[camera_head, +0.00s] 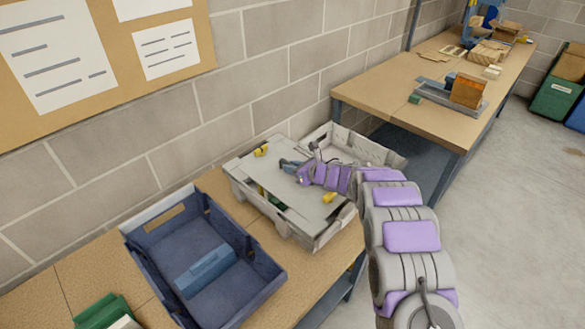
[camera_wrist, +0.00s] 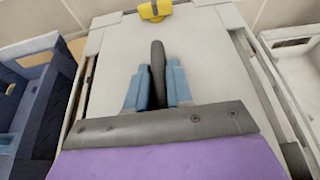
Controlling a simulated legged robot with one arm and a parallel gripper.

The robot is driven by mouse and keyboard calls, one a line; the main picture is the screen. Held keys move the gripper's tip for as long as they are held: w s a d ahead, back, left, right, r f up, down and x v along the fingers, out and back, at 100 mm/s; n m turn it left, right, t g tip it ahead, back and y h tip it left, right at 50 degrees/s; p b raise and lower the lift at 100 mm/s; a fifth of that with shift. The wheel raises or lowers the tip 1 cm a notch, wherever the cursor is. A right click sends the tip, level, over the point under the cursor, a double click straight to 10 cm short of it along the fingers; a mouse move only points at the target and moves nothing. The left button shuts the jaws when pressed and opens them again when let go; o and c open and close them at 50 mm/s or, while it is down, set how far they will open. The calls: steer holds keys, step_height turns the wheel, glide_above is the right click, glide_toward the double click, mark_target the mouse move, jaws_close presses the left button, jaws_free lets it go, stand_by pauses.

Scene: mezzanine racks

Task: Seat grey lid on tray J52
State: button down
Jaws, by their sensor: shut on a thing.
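The grey lid (camera_head: 300,195) is a flat panel over a pale grey tray (camera_head: 318,238) on the near bench; I cannot read a tray label. Yellow clips sit at the far end (camera_head: 261,150) and near end (camera_head: 329,198). Through a gap along the lid's left side, something green shows inside the tray. My gripper (camera_head: 291,167) is shut on the lid's dark upright handle. In the wrist view its blue fingers (camera_wrist: 156,82) flank that handle, with the lid (camera_wrist: 110,75) beneath and dark gaps along its sides. I cannot tell whether the lid rests fully on the rim.
A blue open tray (camera_head: 262,262) with a blue block inside stands to the left. Another pale open tray (camera_head: 385,153) stands close behind on the right. A wall rises behind the bench. A second bench (camera_head: 385,85) bears several items. Floor at right is clear.

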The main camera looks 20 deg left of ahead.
steer(key=shift+f+b, duration=0.3)
steer(key=c, duration=1.3)
jaws_free()
steer(key=shift+d, duration=0.15)
